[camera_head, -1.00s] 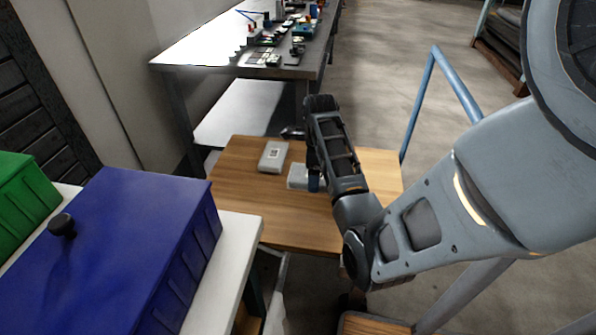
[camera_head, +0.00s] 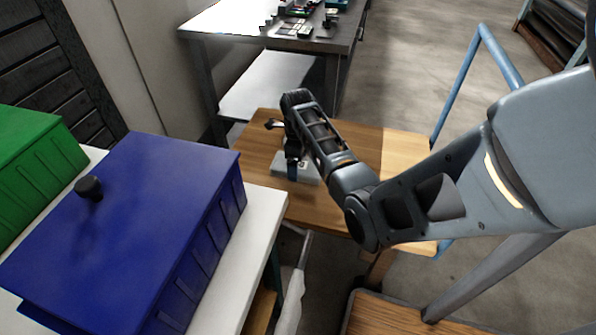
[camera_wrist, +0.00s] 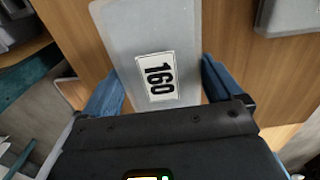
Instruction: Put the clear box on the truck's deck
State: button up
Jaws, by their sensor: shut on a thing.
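In the head view the box (camera_head: 298,168) shows as a small pale shape below my gripper (camera_head: 292,172), over the near left part of the truck's wooden deck (camera_head: 395,150). I cannot tell whether its underside touches the deck. My gripper and wrist hide part of it.
A second grey box (camera_wrist: 288,15) lies on the wood in the wrist view. A blue-lidded bin (camera_head: 130,220) and a green bin (camera_head: 35,160) stand at left on a white table (camera_head: 262,235). The truck's blue handle (camera_head: 455,85) rises at right. A cluttered workbench (camera_head: 225,22) stands behind.

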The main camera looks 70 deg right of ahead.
jog(key=shift+f, duration=1.8)
jog(key=shift+f+b, duration=0.15)
jog(key=shift+b, duration=0.2)
jog(key=o, duration=0.8)
notch_tip(320, 180, up, 12)
jog(key=shift+r+p, duration=0.15)
jog(key=shift+p, duration=0.9)
